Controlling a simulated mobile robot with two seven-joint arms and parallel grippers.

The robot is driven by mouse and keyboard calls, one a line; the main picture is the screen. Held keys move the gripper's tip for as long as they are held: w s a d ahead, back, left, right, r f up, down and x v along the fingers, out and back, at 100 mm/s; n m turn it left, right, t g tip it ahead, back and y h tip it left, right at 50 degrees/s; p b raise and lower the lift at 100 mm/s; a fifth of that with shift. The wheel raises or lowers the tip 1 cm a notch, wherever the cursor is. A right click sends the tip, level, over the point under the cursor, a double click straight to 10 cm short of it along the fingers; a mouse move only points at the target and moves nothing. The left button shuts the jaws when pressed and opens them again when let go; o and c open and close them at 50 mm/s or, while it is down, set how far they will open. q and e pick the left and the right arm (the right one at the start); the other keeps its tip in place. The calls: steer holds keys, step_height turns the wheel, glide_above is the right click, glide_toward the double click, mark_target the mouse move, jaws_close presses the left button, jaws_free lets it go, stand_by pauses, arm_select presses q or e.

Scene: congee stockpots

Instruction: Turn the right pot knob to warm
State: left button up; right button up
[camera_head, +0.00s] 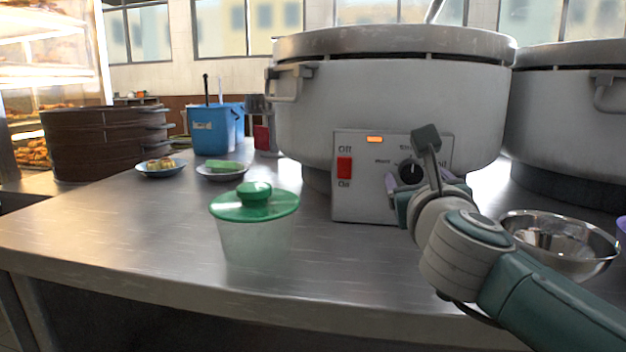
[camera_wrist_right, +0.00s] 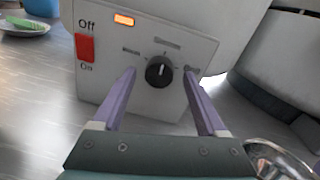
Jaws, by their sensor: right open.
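The black round knob (camera_head: 411,171) sits on the grey control panel (camera_head: 357,205) of the large metal pot (camera_head: 390,105) in the middle of the head view. In the right wrist view the knob (camera_wrist_right: 159,71) shows a pale pointer mark pointing roughly up, with small labels around it too blurred to read surely. My right gripper (camera_head: 420,182) is open in front of the panel. Its two purple fingers lie on either side of the knob in the wrist view, apart from it, and nothing is held. My left gripper is not in view.
A red Off/On switch (camera_head: 344,168) and a lit orange lamp (camera_head: 375,139) are on the same panel. A second pot (camera_head: 565,110) stands at right. A steel bowl (camera_head: 560,240) is beside my right arm. A green-lidded container (camera_head: 254,225) stands on the counter at left.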

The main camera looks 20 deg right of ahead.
steer(key=shift+w+d, duration=0.1)
steer(key=shift+w, duration=0.1)
steer(key=shift+c, duration=0.2)
jaws_close()
stand_by(0.4)
